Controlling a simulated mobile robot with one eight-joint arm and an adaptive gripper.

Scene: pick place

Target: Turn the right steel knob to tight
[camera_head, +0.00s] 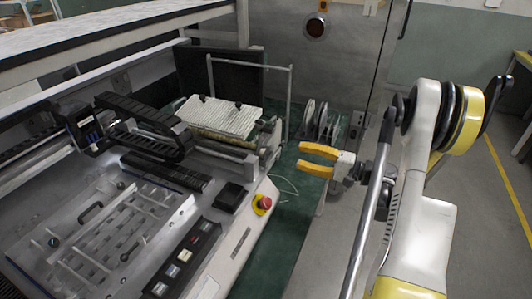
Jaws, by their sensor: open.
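My gripper (302,158) has two yellow fingers and points left, right of the machine's end. It is open and empty, with a gap between the fingers. Small steel knobs stand on the flat metal plate (75,225) at the lower left; one knob (143,238) is on the plate's right part and another (54,242) on its left. I cannot tell for certain which is the task's right steel knob, or how tight any is. My gripper is far from these knobs and touches nothing.
A red emergency button (264,202) sits on the machine's front corner, beside a row of push buttons (184,256). A black cable chain (150,122) crosses the machine. A white ribbed pad (215,113) lies behind. A steel cabinet (315,75) stands behind my gripper.

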